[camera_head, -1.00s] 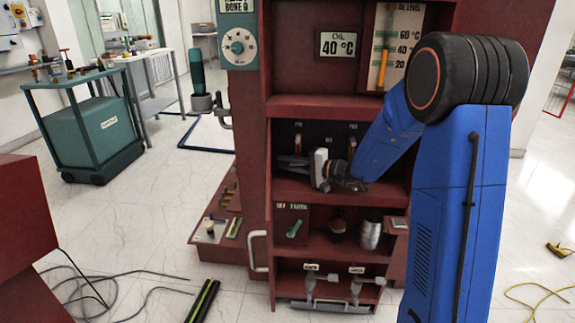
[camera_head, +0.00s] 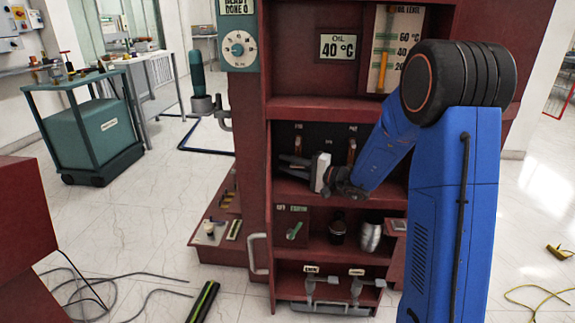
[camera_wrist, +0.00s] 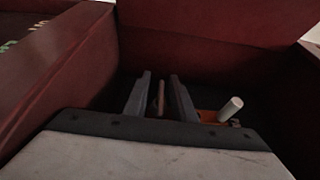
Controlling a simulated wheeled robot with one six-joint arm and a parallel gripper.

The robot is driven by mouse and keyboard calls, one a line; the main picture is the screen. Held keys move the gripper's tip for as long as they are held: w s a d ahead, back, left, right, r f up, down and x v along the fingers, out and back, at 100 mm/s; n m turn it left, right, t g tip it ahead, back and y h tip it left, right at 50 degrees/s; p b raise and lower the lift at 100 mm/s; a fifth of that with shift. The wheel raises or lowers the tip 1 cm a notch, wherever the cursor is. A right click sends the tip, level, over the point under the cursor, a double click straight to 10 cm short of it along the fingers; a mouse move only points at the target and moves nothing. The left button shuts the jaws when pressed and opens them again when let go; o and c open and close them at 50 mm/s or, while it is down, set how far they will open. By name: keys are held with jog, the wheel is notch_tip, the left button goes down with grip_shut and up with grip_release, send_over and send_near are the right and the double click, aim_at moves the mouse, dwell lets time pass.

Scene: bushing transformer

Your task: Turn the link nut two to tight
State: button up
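My gripper (camera_head: 297,163) reaches into the dark middle compartment of the red cabinet, its pale body tilted. In the wrist view, its two dark fingers (camera_wrist: 160,95) stand apart, with a narrow brownish upright piece (camera_wrist: 161,98) between them and dark gaps on both sides. I cannot tell whether this piece belongs to link nut two. To the right of the fingers is an orange-copper link part (camera_wrist: 210,116) with a pale peg (camera_wrist: 231,108). In the head view, a copper link (camera_head: 351,151) shows on the dark back panel, right of the gripper; small labels above it are unreadable.
Compartment walls (camera_wrist: 215,28) close in around the gripper. Below it, a shelf holds a dark round item (camera_head: 338,232) and a metal cylinder (camera_head: 370,236). A gauge with a dial (camera_head: 237,49) is at upper left. Cables (camera_head: 110,290) lie on the floor.

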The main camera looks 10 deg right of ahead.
jog(key=v, duration=1.7)
jog(key=shift+s, duration=0.2)
